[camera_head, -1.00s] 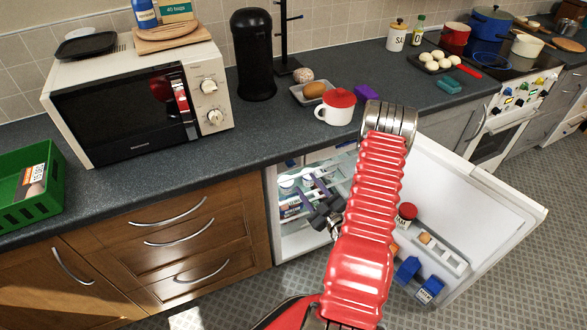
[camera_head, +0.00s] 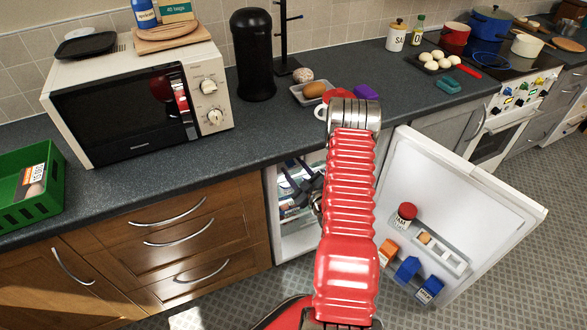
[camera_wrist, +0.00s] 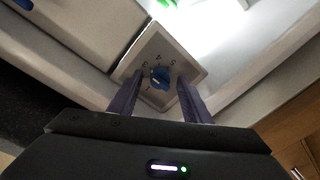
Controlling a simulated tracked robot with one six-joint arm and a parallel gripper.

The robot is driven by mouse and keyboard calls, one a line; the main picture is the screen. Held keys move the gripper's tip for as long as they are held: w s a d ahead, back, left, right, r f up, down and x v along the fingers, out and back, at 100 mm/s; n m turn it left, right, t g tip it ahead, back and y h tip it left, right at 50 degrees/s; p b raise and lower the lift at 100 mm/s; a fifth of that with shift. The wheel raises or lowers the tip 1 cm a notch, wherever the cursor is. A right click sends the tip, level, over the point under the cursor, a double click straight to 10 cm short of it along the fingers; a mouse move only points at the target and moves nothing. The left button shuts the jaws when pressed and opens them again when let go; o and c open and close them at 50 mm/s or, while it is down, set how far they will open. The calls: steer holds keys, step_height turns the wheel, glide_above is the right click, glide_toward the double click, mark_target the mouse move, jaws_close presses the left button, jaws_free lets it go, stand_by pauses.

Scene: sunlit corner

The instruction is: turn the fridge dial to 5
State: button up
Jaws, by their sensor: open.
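The fridge dial (camera_wrist: 160,77) shows in the wrist view as a small blue knob on a pale square plate (camera_wrist: 185,62) with numbers around it. The numbers are too small and tilted for me to read the setting surely. My gripper (camera_wrist: 153,92) is open, with one dark finger on each side of the dial's plate; I cannot tell whether either touches the knob. In the head view, my gripper (camera_head: 300,182) reaches into the open fridge, partly hidden by my red arm. The dial is hidden there. The fridge door (camera_head: 460,205) stands wide open to the right.
The door shelf holds a red-lidded jar (camera_head: 405,215), an egg tray (camera_head: 443,250) and several cartons (camera_head: 407,268). The counter edge runs above the fridge opening. Wooden drawers (camera_head: 190,240) stand to the left. A bright light shines beside the dial.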

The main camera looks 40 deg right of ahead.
steer(key=c, duration=1)
steer(key=shift+m, duration=0.4)
steer(key=m, duration=0.6)
steer(key=m+h, duration=0.1)
steer(key=m, duration=1.1)
steer(key=shift+s+f+h, duration=0.1)
steer(key=shift+f+h, duration=0.2)
